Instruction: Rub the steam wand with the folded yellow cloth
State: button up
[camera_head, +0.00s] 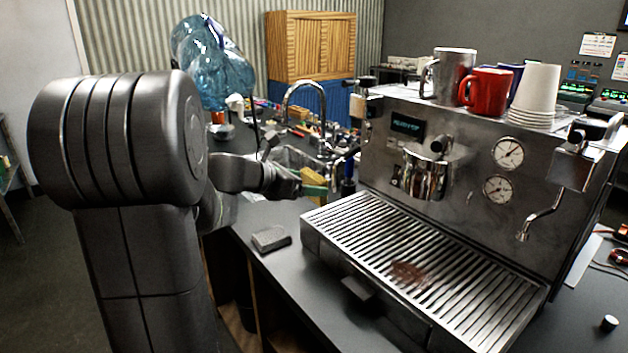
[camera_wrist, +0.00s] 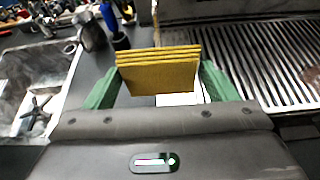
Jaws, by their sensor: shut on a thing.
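The folded yellow cloth (camera_wrist: 158,75) stands upright between the green fingers of my gripper (camera_wrist: 160,83), its several layers showing along the top edge. In the head view the cloth (camera_head: 313,181) is small and partly hidden by my gripper (camera_head: 303,184), which is at the left of the coffee machine (camera_head: 465,165), apart from it. A thin bent metal pipe (camera_head: 542,214), which looks like the steam wand, hangs at the machine's right front, well away from the cloth. Another thin pipe may hang at the machine's left end; I cannot tell clearly.
The slatted drip tray (camera_head: 390,255) has a brown stain. A grey block (camera_head: 271,238) lies on the counter left of it. A sink (camera_wrist: 35,95) with a tap (camera_head: 305,90) is behind my gripper. Mugs, a red cup (camera_head: 487,88) and paper cups (camera_head: 537,88) stand on the machine.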

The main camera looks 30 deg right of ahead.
jog(key=shift+a, duration=0.5)
jog(key=shift+s+a, duration=0.2)
jog(key=shift+a, duration=1.25)
